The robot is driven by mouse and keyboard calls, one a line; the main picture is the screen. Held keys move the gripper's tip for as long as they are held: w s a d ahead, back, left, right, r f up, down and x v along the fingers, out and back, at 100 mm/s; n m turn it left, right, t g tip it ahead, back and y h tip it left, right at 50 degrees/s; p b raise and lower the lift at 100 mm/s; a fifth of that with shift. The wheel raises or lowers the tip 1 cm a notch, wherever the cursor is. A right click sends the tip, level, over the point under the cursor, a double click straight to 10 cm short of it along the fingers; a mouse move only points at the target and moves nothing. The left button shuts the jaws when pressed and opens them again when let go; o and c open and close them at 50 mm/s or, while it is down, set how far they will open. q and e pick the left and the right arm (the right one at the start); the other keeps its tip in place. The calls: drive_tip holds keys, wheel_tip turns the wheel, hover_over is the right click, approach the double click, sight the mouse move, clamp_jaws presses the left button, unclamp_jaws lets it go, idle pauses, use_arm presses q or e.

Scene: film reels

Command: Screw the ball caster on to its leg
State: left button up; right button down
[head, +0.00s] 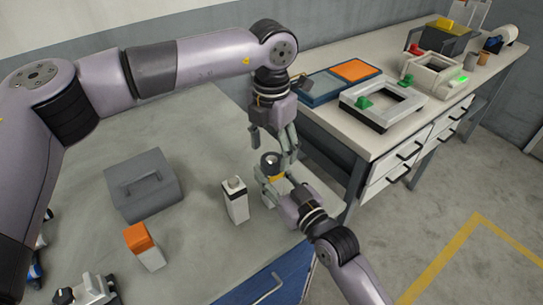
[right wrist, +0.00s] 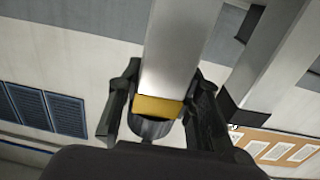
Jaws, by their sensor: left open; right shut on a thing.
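My right gripper (head: 270,178) comes in from the lower right and is shut near the table's right edge. In the right wrist view its fingers (right wrist: 163,115) are on either side of a pale metal leg (right wrist: 178,55) with a yellow band at its end. A dark rounded piece, apparently the ball caster (right wrist: 152,128), sits against that banded end. In the head view the dark caster (head: 271,160) with a pale ball faces up above the yellow band. My left gripper (head: 285,150) is open, pointing down just above and beside the caster. Any thread is hidden.
A white workbench (head: 345,125) with trays and devices stands behind at right. The table's far middle is clear.

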use_arm(q)
wheel_tip(320, 180, up, 9)
drive_tip(key=shift+f, duration=0.1)
use_arm(e)
drive_tip(key=c, duration=1.1)
unclamp_jaws()
drive_tip(key=shift+o, duration=0.2)
drive_tip(key=shift+r, duration=0.15)
wheel_tip(320, 180, up, 10)
drive_tip(key=shift+f, duration=0.15)
